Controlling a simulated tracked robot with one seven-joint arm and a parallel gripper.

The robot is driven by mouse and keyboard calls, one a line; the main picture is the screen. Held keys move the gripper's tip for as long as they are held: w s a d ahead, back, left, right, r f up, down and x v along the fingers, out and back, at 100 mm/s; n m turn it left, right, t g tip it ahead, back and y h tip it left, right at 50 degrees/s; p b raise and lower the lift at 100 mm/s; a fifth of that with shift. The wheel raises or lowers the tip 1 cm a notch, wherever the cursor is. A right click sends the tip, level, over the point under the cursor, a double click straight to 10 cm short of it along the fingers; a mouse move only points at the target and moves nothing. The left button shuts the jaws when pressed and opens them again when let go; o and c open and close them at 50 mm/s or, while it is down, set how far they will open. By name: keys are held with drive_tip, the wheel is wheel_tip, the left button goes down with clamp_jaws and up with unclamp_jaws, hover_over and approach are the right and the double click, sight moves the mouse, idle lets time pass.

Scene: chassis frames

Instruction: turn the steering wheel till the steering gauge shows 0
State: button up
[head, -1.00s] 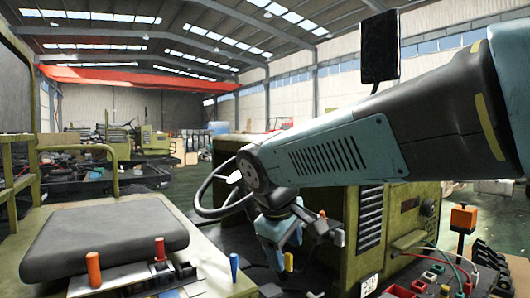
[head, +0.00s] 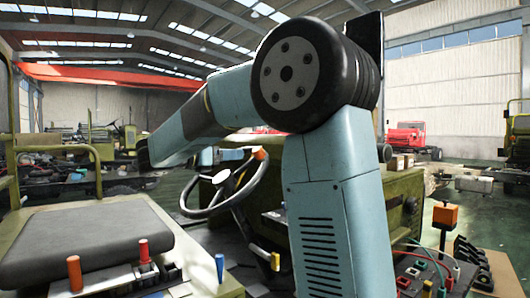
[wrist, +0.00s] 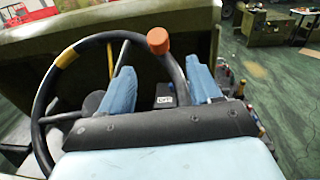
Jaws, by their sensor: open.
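The black steering wheel (head: 187,212) stands on its column in front of the green cowl. In the wrist view its rim (wrist: 42,105) carries a yellow band (wrist: 67,58) at upper left and an orange knob (wrist: 158,41) at the top. The knob also shows in the head view (head: 260,153). My gripper (wrist: 160,68) is open, its two blue fingers apart, with the rim's right part showing between them and the knob just beyond their tips. I cannot tell whether they touch it. A small box with a white label (wrist: 165,101) shows between the fingers; its marks are unreadable, and I cannot identify the steering gauge.
A dark padded seat (head: 85,240) is at left, with orange, red and blue handles (head: 143,250) beside it. A yellow-tipped lever (head: 276,262) stands below the wheel. At right are an orange box (head: 445,213) and a panel with cables (head: 425,265). Green floor lies beyond.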

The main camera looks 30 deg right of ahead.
sight(262, 151)
drive_tip(key=x, duration=1.3)
drive_tip(key=shift+w+d+r, duration=0.2)
drive_tip(key=shift+w+d, duration=0.05)
drive_tip(key=shift+w, duration=0.05)
